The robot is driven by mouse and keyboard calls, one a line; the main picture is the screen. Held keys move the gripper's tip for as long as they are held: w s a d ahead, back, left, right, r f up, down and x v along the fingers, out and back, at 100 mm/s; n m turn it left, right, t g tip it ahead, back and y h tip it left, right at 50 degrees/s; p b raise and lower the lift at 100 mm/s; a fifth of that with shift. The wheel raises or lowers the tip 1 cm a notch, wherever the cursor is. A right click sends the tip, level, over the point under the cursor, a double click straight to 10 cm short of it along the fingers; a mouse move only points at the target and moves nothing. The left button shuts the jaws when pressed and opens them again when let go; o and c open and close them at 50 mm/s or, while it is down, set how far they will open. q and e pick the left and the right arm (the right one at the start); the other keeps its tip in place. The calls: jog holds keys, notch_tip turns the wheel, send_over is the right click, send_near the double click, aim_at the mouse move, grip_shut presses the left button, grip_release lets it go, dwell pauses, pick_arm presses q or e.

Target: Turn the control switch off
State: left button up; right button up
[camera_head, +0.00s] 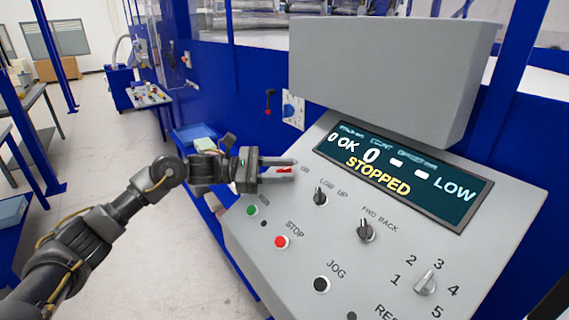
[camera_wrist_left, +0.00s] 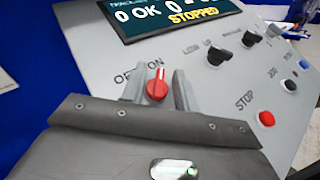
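In the head view the red knob (camera_head: 284,170) shows between the fingers of my left gripper (camera_head: 290,169). The fingers are apart, one on each side of the knob, with a visible gap to it in the wrist view. Contact with the panel cannot be told. My right gripper is not in view.
The display (camera_head: 400,178) reads STOPPED. Near the gripper are a black LOW/UP selector (camera_head: 320,197), a FWD/BACK selector (camera_head: 365,231), a green button (camera_head: 252,211) and a red STOP button (camera_head: 281,242). A grey box (camera_head: 390,75) overhangs the panel's back. Open floor lies left.

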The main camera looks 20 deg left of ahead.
pick_arm(q)
jog(key=shift+w+d, duration=0.15)
jog(key=shift+d, duration=0.2)
jog(key=shift+c, duration=0.4)
